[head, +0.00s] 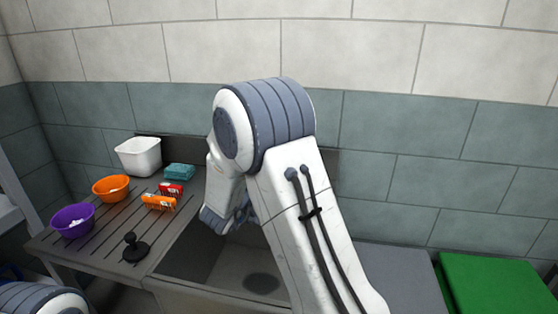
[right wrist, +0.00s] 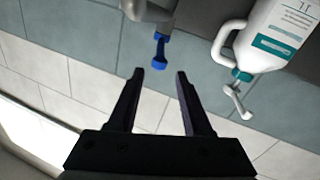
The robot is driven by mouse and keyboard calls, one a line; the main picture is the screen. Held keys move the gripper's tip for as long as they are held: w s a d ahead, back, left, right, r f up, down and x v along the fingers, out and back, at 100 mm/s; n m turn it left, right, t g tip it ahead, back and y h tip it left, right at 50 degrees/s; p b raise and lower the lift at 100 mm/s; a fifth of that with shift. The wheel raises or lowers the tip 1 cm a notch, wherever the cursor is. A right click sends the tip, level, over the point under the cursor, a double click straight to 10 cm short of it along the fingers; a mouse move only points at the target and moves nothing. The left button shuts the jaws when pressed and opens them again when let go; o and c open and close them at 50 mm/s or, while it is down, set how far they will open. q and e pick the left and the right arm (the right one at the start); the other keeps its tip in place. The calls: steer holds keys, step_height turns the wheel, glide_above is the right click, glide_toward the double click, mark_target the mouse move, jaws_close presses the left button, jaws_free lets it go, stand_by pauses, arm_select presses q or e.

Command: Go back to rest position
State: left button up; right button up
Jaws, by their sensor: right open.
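My right arm reaches up from the bottom right across the middle of the head view, with its elbow high in front of the wall. Its forearm drops toward the sink (head: 212,262), and its jaws cannot be made out there. In the right wrist view my right gripper (right wrist: 159,73) is open, with nothing between its two dark fingers. Part of my left arm shows at the bottom left of the head view, but its gripper is out of view.
A ribbed drainboard (head: 105,222) left of the sink holds a purple bowl (head: 72,221), an orange bowl (head: 111,188), a white tub (head: 139,156), a teal block (head: 179,171), red (head: 171,188) and orange (head: 158,202) items and a black object (head: 134,248). A green surface (head: 498,283) lies right. The wrist view shows a white bottle (right wrist: 268,40) and a blue-ended part (right wrist: 160,52).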

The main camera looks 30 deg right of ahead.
steer(key=shift+s+a, duration=0.1)
steer(key=shift+a, duration=0.15)
stand_by(0.3)
